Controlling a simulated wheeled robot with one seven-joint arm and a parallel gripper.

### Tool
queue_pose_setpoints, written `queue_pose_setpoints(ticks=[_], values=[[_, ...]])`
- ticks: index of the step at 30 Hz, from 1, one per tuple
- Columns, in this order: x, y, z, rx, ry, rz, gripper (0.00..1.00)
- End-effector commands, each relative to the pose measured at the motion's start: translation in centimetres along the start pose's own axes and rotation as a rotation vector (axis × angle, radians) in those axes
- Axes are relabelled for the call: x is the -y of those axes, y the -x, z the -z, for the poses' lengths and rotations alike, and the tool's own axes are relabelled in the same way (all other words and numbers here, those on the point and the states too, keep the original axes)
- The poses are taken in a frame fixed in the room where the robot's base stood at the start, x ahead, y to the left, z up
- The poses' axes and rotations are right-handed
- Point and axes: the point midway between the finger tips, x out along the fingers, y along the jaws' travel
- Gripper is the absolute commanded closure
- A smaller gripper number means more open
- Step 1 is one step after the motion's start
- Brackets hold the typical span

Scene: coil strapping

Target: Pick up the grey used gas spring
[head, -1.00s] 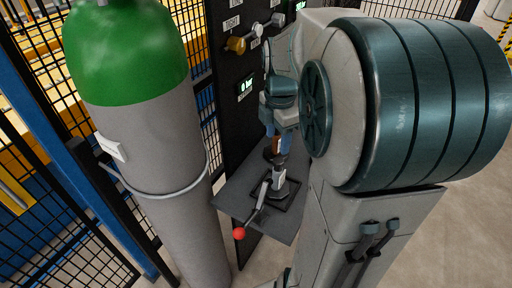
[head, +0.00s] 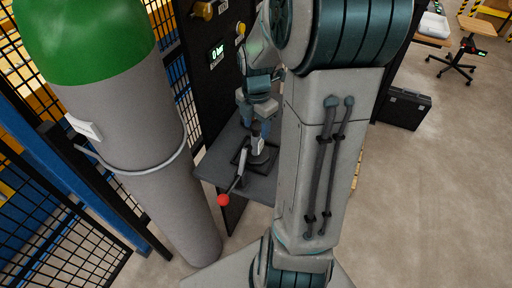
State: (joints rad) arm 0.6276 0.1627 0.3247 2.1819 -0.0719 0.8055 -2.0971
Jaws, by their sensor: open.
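My gripper (head: 261,124) points down over a small dark shelf (head: 213,171) on the front of a black panel, partly hidden by my own arm. It is open. Just below it, a short light-grey upright piece (head: 257,146) stands on a dark base on the shelf. I cannot tell whether this piece is the grey used gas spring or part of a fixture, nor whether the fingers touch it. A lever with a red ball knob (head: 223,200) sticks out over the shelf's front edge.
A large grey cylinder with a green top (head: 140,120) stands close left of the shelf, strapped by a ring. The black panel (head: 215,100) rises behind. Mesh fencing is at left. A black case (head: 404,107) and a stool (head: 466,55) stand on open floor at right.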

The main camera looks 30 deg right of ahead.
Motion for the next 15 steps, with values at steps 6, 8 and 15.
queue_pose_setpoints(ticks=[6, 8, 15], values=[[0.0, -3.1, 0.2, -0.003, 0.001, 0.003, 0.48], [0.0, -3.5, 0.2, -0.002, 0.002, 0.003, 0.48], [0.0, -3.7, 0.1, 0.0, 0.001, 0.001, 0.48]])
